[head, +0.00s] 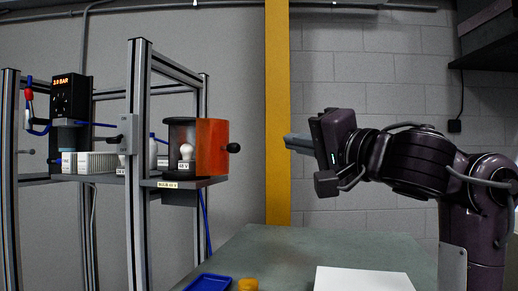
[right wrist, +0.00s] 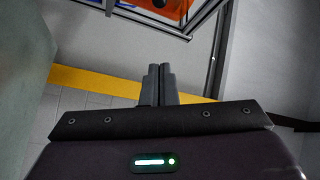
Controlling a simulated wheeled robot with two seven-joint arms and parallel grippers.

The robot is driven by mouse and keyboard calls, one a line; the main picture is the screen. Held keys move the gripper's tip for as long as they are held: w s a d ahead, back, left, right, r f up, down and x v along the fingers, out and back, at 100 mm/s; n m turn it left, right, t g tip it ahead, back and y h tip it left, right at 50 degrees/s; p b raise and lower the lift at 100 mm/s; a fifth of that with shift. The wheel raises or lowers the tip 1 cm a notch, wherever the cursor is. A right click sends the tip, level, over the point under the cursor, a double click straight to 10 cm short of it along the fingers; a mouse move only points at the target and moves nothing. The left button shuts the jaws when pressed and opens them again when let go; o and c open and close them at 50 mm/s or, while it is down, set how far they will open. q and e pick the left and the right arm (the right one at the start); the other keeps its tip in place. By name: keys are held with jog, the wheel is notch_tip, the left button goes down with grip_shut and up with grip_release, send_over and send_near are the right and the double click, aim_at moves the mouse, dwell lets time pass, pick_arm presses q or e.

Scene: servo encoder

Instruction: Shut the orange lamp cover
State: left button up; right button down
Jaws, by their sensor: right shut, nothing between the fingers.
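The orange lamp cover (head: 212,147) stands open on the rack shelf in the head view. A dark knob (head: 233,147) sticks out from its right side. A white bulb (head: 186,152) shows in the dark housing (head: 181,134) left of the cover. My right gripper (head: 288,142) is to the right of the knob, apart from it, pointing left. It is shut and empty; its closed fingers also show in the right wrist view (right wrist: 159,70). Part of the orange cover (right wrist: 172,8) shows at the top of that view. My left gripper is not in view.
A metal frame (head: 138,150) carries the shelf, with a black gauge box (head: 71,98) and white units (head: 98,162) on the left. A yellow post (head: 277,120) stands behind. A green table (head: 300,245) holds a blue tray (head: 208,283) and a white sheet (head: 362,280).

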aim_at(223, 147)
jog(key=r+p+x, duration=0.1)
jog(key=p+x, duration=0.4)
jog(key=x, duration=0.5)
jog(key=s+a+f, duration=0.2)
jog(key=s, duration=0.1)
jog(key=shift+a+f+p, duration=0.3)
jog(key=shift+p, duration=0.1)
jog(key=shift+s, duration=0.1)
